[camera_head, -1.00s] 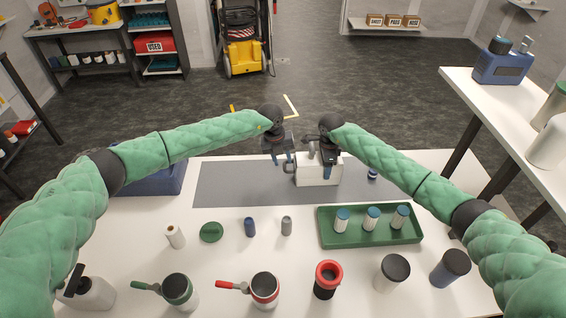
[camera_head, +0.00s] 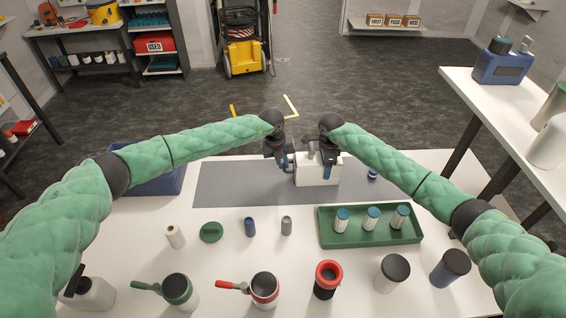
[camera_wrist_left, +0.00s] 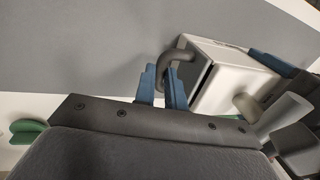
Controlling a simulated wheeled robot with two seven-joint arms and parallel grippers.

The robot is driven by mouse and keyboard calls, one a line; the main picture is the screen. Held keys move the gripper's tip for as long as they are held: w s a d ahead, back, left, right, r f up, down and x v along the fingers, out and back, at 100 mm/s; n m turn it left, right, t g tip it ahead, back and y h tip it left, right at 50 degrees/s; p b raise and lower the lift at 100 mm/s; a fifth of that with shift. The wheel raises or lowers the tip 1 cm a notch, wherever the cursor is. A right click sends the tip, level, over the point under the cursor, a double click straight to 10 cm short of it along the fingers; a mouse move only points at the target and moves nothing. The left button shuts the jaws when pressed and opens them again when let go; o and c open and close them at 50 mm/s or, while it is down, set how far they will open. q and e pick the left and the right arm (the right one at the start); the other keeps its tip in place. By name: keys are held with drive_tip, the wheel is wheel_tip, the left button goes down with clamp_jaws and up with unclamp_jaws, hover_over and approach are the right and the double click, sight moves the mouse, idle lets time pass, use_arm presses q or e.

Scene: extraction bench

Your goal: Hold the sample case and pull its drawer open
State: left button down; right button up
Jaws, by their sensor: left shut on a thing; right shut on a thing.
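The white sample case (camera_head: 318,174) stands on the grey mat, with a grey post on top. Its dark grey drawer handle (camera_wrist_left: 183,58) is on the left-hand side in the head view. My left gripper (camera_head: 285,163) is at that side; in the left wrist view its blue fingers (camera_wrist_left: 164,84) are shut on the handle. My right gripper (camera_head: 327,172) comes down over the case and is shut on it; a blue finger lies against the near face. The far finger is mostly hidden. I cannot tell whether the drawer stands out at all.
The grey mat (camera_head: 235,183) is clear left of the case. A green tray (camera_head: 330,238) with white and blue vials is nearer, to the right. A blue bin (camera_head: 158,180) stands left. Bottles, cups and a green lid (camera_head: 210,232) fill the front.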

use_arm(q)
drive_tip(key=a, duration=1)
drive_tip(key=shift+a, duration=0.2)
use_arm(e)
drive_tip(key=shift+d, duration=0.15)
use_arm(q)
drive_tip(key=c, duration=1.5)
unclamp_jaws()
drive_tip(key=shift+a, duration=0.1)
drive_tip(key=shift+o, duration=0.2)
wheel_tip(320, 180, up, 12)
drive_tip(key=a, duration=0.2)
drive_tip(key=shift+f, duration=0.1)
drive_tip(key=shift+a, duration=0.1)
use_arm(e)
drive_tip(key=o, duration=1.3)
